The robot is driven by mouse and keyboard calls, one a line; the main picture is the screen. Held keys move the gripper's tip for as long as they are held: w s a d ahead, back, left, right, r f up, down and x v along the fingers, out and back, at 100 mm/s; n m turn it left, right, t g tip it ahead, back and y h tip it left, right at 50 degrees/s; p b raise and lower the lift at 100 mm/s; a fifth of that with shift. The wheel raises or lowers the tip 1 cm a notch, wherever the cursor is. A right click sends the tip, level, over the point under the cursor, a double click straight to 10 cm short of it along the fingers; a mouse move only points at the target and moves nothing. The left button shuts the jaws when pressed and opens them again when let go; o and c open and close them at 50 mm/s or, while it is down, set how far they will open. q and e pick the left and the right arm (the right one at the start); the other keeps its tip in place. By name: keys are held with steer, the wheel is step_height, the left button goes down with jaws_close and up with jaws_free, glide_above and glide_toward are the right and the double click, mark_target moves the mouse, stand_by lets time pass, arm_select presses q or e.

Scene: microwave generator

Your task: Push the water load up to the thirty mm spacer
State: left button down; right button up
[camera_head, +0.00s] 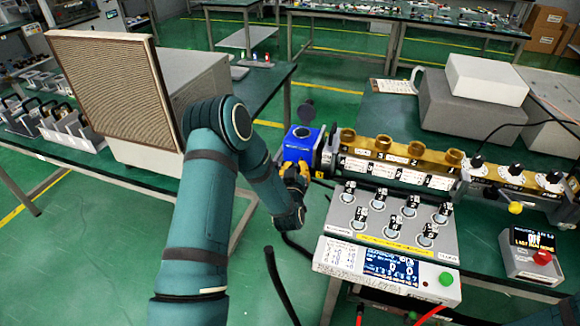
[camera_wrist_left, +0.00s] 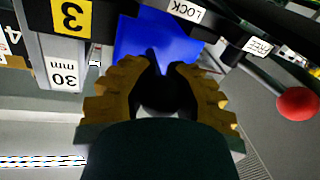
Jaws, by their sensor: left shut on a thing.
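The water load (camera_head: 299,145) is a blue block at the left end of the brass waveguide line; its blue body also shows in the left wrist view (camera_wrist_left: 165,38). My left gripper (camera_head: 296,172), with yellow fingers, is shut on the lower part of the water load; the fingers also show in the left wrist view (camera_wrist_left: 160,78). The thirty mm spacer (camera_wrist_left: 64,76), marked "30 mm" and a yellow 3, stands just left of the blue body in that view. I cannot tell whether their faces touch. My right gripper is not in view.
The brass waveguide (camera_head: 400,152) runs right from the load above a grey panel of several numbered pieces (camera_head: 390,225). A display unit (camera_head: 385,272) stands in front. A red knob (camera_wrist_left: 297,103) is right of the gripper. A large grilled box (camera_head: 115,90) stands left.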

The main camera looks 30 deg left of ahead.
arm_select(q)
steer(key=shift+w+d, duration=0.25)
steer(key=shift+d, duration=0.85)
steer(key=c, duration=0.6)
jaws_free()
steer(key=shift+s, duration=0.1)
steer(key=v, duration=1.2)
